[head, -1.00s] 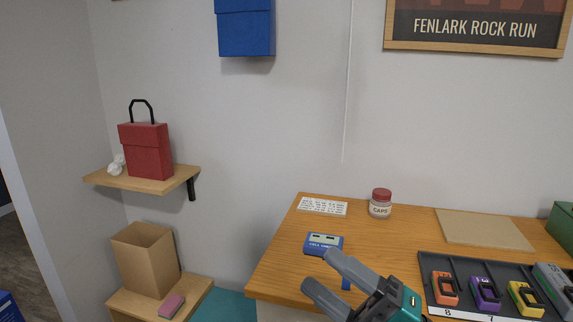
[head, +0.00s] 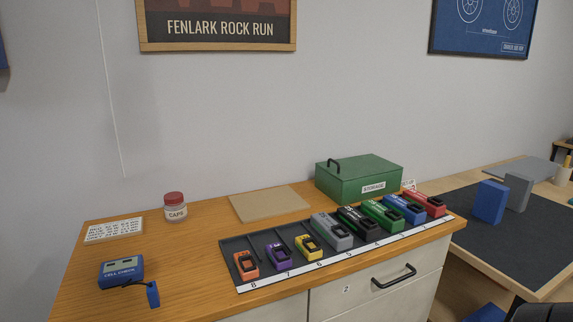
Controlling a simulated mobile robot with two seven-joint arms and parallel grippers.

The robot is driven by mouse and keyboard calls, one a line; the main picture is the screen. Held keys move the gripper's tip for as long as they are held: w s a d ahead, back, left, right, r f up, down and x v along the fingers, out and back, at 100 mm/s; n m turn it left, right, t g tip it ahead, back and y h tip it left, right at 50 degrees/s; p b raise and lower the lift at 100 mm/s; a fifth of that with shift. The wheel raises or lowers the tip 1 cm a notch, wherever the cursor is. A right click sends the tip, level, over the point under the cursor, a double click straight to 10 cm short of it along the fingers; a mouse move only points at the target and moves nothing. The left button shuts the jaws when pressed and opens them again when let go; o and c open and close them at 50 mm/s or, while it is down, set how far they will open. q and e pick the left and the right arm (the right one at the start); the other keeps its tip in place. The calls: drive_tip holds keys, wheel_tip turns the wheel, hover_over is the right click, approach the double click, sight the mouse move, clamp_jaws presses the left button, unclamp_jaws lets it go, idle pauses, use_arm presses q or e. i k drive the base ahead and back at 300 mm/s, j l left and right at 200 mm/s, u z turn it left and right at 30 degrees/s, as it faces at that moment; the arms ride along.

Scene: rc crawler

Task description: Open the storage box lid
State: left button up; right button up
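The green storage box (head: 345,186) stands at the back right of the wooden bench top in the head view. Its lid (head: 365,162) lies flat and shut on it. A black handle (head: 333,164) stands up at the lid's left end. A white STORAGE label is on the box's front. Neither gripper shows in the view; a dark rounded part cut off at the bottom right corner is too little to identify.
A dark rack (head: 236,252) with several coloured packs lies in front of the box. A tan board (head: 270,203) lies left of it. A CAPS jar (head: 175,209) and a blue cell checker (head: 121,271) stand further left. A dark-matted table (head: 475,239) is at right.

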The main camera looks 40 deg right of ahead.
sight(350, 168)
drive_tip(key=z, duration=1.75)
drive_tip(key=u, duration=0.6)
drive_tip(key=l+u, duration=0.2)
drive_tip(key=u, duration=0.15)
drive_tip(key=l+u, duration=0.25)
drive_tip(key=u, duration=0.15)
drive_tip(key=l+u, duration=0.2)
drive_tip(key=u, duration=0.15)
drive_tip(key=k+l+u, duration=0.25)
drive_tip(key=l, duration=0.15)
drive_tip(key=k+l+u, duration=0.1)
drive_tip(key=l+u, duration=0.15)
drive_tip(key=l, duration=0.2)
